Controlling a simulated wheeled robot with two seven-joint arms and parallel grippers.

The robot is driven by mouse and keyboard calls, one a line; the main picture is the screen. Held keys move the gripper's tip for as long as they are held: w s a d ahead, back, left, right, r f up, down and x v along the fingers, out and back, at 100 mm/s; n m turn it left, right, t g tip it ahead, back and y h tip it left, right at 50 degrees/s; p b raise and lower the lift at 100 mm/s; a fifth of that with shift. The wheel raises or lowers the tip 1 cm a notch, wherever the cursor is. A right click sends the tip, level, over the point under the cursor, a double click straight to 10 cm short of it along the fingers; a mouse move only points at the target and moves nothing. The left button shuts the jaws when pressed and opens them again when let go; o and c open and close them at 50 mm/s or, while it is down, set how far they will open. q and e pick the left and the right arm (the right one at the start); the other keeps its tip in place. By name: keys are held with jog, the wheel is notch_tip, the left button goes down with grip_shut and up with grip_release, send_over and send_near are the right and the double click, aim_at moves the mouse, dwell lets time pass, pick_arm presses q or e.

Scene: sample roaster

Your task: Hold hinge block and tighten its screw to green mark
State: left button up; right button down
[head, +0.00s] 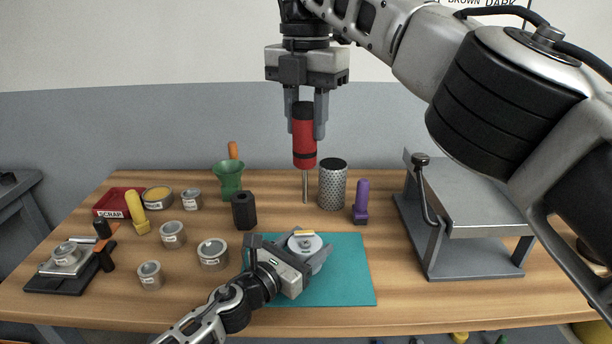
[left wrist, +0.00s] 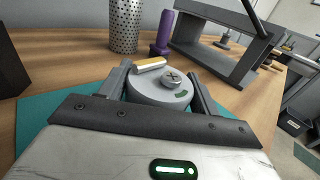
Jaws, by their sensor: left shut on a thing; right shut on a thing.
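The hinge block is a round grey piece (head: 298,249) with a yellow bar (head: 304,233) on its far side, over the teal mat (head: 345,280). My left gripper (head: 312,254) is shut around its sides. In the left wrist view the block (left wrist: 145,92) sits between the two fingers. Its slotted screw (left wrist: 173,76) stands on top, and a green mark (left wrist: 181,94) lies beside the screw head. My right gripper (head: 306,130) is shut on a red and black screwdriver (head: 304,150), held upright with its shaft (head: 306,188) pointing down. The tip appears apart from the screw.
A black hexagonal block (head: 243,210), a perforated cylinder (head: 332,186) and a purple-handled tool (head: 361,202) stand behind the mat. A grey metal stand (head: 470,255) with a lever is at right. Several tins, a green cup (head: 230,178) and a red scrap tray (head: 115,203) are at left.

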aim_at(307, 161)
notch_tip(307, 161, down, 2)
jog(key=m, duration=0.4)
jog(key=shift+d+f, duration=0.1)
jog(key=shift+f, duration=0.1)
jog(key=shift+f, duration=2.4)
